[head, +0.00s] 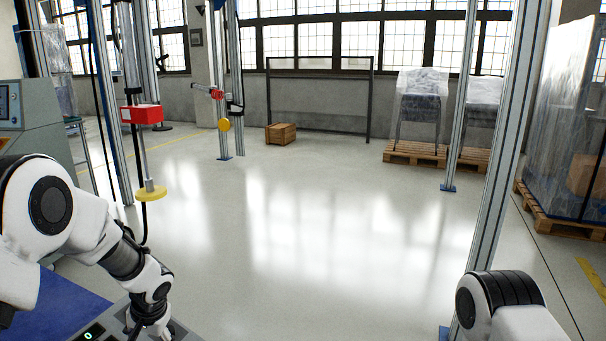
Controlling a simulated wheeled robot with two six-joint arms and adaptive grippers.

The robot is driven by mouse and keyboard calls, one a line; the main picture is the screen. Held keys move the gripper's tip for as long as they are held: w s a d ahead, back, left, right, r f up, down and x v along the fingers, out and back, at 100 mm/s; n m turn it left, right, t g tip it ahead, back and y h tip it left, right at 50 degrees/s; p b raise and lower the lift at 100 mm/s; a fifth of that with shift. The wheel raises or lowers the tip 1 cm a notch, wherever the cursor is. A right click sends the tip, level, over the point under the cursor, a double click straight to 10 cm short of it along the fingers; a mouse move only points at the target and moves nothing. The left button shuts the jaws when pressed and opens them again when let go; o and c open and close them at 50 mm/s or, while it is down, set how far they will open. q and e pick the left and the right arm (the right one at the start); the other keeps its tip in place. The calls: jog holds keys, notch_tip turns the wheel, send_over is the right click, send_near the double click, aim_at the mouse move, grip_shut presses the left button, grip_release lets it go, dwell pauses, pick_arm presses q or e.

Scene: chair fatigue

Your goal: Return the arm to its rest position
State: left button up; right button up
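My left arm (95,235) is white with dark joints. It comes in from the left and bends down to the bottom edge, where its wrist (150,305) is over a grey control panel (185,334). My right arm (510,305) shows only as a white and black joint at the bottom right. Its gripper is out of view.
A small green display (88,335) and a blue surface (60,305) are by my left arm. A metal post (505,150) rises close to my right arm. A red box (142,114) and yellow disc (151,193) hang at left. The middle floor is clear.

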pick_arm(q)
jog(key=s+d+f+g+h, duration=0.15)
jog(key=s+d+f, duration=0.25)
jog(key=s+f, duration=0.65)
jog(key=s+d+f+h, duration=0.3)
jog(key=s+d+f, duration=0.2)
jog(key=s+f, duration=0.55)
jog(key=s+a+n+y, duration=0.1)
jog(key=s+a, duration=0.1)
jog(key=s, duration=1.1)
notch_tip(320, 180, up, 18)
jog(key=w+p, duration=0.1)
jog(key=p, duration=1.8)
jog(key=shift+w+d+r, duration=0.25)
pick_arm(e)
notch_tip(320, 180, up, 19)
jog(key=shift+w, duration=0.25)
jog(key=shift+a+r, duration=0.1)
